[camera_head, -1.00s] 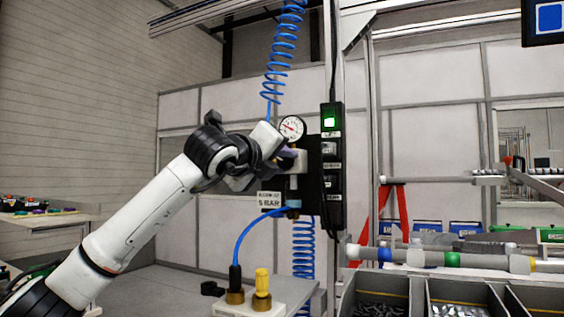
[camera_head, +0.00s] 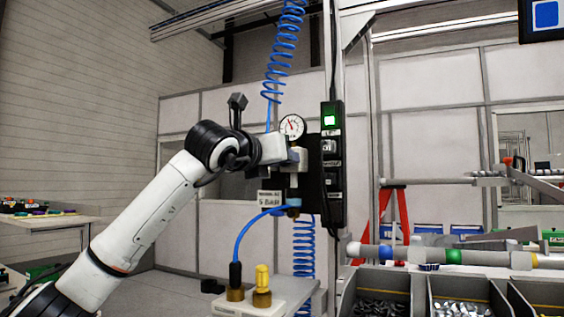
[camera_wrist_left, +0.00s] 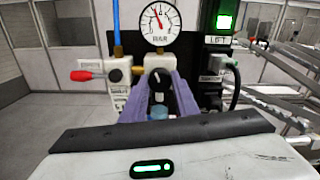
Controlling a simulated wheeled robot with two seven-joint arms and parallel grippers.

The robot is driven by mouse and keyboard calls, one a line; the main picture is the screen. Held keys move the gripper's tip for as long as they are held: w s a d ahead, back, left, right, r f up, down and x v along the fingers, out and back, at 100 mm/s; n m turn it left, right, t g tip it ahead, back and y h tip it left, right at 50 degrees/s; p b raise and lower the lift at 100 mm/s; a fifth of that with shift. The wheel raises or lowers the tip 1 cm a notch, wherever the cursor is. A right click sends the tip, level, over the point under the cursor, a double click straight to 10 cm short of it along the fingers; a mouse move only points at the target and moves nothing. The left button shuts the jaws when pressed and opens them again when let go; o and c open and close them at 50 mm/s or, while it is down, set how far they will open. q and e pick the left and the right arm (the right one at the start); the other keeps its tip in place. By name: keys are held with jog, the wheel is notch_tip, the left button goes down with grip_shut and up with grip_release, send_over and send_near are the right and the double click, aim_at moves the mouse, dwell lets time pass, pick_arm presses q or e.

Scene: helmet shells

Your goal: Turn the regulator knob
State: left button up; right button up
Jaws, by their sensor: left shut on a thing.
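The regulator (camera_head: 293,166) is mounted on a black panel (camera_head: 331,190) beside the post. Its dark knob (camera_wrist_left: 157,78) shows in the left wrist view between two purple fingers. My left gripper (camera_wrist_left: 160,92) is shut on the knob, with one finger on each side. In the head view my left arm reaches in from the left and its wrist hides the knob. The round pressure gauge (camera_wrist_left: 160,24) sits just above; its red needle points up and slightly left. My right gripper is in neither view.
A red-handled valve (camera_wrist_left: 88,75) is left of the knob. A blue coiled hose (camera_head: 284,40) hangs above, and a green-lit box (camera_head: 330,120) is to the right. A fixture with yellow and brass fittings (camera_head: 262,285) stands below. Parts bins (camera_head: 375,275) are at lower right.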

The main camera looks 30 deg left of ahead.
pick_arm(q)
jog(key=m+p, duration=0.1)
jog(key=m, duration=0.9)
jog(key=shift+a, duration=0.1)
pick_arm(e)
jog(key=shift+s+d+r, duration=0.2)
pick_arm(q)
jog(key=shift+m, duration=0.3)
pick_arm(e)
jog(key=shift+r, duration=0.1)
pick_arm(q)
jog(key=o, duration=1.1)
jog(key=shift+c, duration=0.2)
jog(key=shift+s, duration=0.1)
